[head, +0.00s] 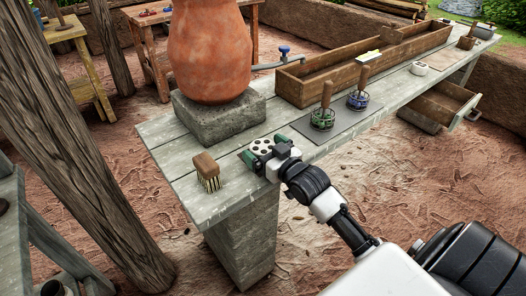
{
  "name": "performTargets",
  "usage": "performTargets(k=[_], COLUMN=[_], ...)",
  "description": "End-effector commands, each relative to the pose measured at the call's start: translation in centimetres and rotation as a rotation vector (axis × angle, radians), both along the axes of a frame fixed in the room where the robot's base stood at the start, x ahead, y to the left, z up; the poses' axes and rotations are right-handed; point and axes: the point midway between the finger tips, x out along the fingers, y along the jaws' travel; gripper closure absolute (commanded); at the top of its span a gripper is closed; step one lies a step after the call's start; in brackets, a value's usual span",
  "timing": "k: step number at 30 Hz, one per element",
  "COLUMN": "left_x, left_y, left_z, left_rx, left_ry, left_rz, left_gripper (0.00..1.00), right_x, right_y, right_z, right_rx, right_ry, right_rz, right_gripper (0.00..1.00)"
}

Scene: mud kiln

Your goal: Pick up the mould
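A small white round piece with dark holes (261,146), which looks like the mould, is on the near end of the grey plank table. My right gripper (264,149) is at it, with one green fingertip on its left and one on its right. The fingers are spread about as wide as the piece. Whether they press on it cannot be told, and the gripper body hides its near side. A similar white piece with holes (420,68) stands farther along the table. My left gripper is not in view.
A wooden brush (207,171) stands left of the gripper. A large clay pot (207,50) on a stone block (217,118) stands behind. Two wood-handled tools, green (322,117) and blue (357,100), stand on a dark mat (345,124) to the right. A long wooden trough (330,78) lies beyond.

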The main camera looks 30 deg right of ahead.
Motion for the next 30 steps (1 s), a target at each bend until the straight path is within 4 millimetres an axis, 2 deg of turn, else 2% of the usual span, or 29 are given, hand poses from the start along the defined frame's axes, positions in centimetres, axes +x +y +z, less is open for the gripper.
performTargets(k=[1,9,11,18,22,29,30], left_x=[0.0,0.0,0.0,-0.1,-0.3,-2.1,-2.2], left_y=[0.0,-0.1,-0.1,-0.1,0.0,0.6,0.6], left_z=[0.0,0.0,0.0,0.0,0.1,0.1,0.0], left_rx=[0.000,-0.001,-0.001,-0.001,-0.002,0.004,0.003], left_ry=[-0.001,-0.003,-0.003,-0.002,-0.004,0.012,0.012], left_rz=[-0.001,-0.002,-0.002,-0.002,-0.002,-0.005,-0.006], left_gripper=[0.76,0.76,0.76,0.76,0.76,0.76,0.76], right_x=[0.0,0.0,0.0,0.0,0.0,0.0,0.0], right_y=[0.0,0.0,0.0,0.0,0.0,0.0,-0.7], right_z=[0.0,0.0,0.1,0.2,0.9,4.5,4.7], right_rx=[0.000,0.000,0.000,0.000,0.000,-0.002,-0.007], right_ry=[0.000,0.000,-0.002,-0.003,-0.003,-0.008,-0.004], right_rz=[0.000,0.000,0.000,0.000,0.000,0.001,-0.001], right_gripper=[0.08,0.49,0.57,0.57,0.57,0.57,0.57])
